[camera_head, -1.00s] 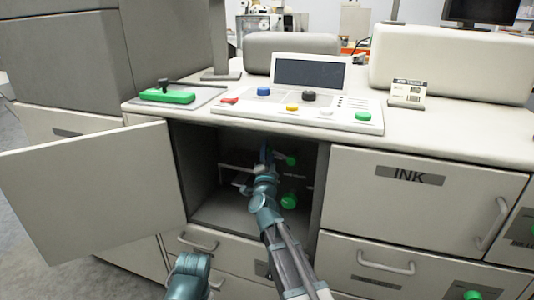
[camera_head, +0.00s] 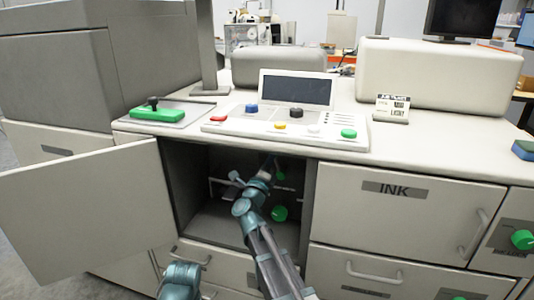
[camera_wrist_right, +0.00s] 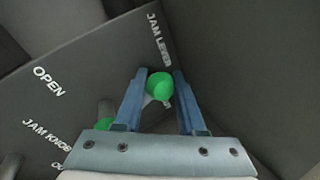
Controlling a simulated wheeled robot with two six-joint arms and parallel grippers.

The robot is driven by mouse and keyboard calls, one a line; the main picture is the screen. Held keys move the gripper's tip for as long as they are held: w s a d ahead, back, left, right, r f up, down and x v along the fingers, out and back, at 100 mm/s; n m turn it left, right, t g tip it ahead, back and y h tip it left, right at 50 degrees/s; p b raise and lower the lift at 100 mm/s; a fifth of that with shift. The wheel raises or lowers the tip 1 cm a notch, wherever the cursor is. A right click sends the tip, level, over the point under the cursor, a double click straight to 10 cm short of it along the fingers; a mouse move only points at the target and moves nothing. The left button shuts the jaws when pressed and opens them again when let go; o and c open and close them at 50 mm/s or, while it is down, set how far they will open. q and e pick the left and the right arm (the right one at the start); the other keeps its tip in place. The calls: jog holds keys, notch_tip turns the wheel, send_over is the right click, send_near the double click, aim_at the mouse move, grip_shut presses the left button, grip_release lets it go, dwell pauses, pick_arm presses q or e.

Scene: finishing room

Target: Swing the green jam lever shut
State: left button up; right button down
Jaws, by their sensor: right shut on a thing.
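The green ball of the jam lever (camera_head: 281,176) shows inside the open cabinet bay in the head view. In the right wrist view the green ball (camera_wrist_right: 160,86) sits between the two blue fingers, under the label JAM LEVER. My right gripper (camera_head: 272,163) reaches into the bay and is shut on the lever's ball; in the wrist view its fingers (camera_wrist_right: 158,78) stand on either side of it. The lever's arm is mostly hidden. My left gripper is out of view.
A round green jam knob (camera_head: 280,213) sits below the lever; it also shows in the wrist view (camera_wrist_right: 105,123). The open door (camera_head: 85,210) stands left of the bay.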

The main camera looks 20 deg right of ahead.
aim_at(281, 172)
jog(key=m, duration=0.1)
jog(key=d+m+g, duration=0.1)
jog(key=s+m+h, duration=0.1)
jog(key=shift+d+r+g+p, duration=0.25)
jog(key=shift+g+p, duration=0.05)
jog(key=shift+s+d+m+g+h, duration=0.15)
jog(key=shift+s+d+m+g, duration=0.1)
jog(key=shift+m, duration=0.35)
jog(key=shift+s+d+m+g+h, duration=0.1)
jog(key=shift+d+m+g+h, duration=0.1)
jog(key=shift+m, duration=0.4)
jog(key=shift+f, duration=0.1)
jog(key=c, duration=0.5)
grip_release()
jog(key=shift+d, duration=0.15)
jog(key=shift+s+a, duration=0.1)
jog(key=shift+a, duration=0.15)
jog(key=b+v, duration=0.4)
jog(key=v, duration=0.9)
jog(key=shift+s+f, duration=0.15)
jog(key=shift+s, duration=0.05)
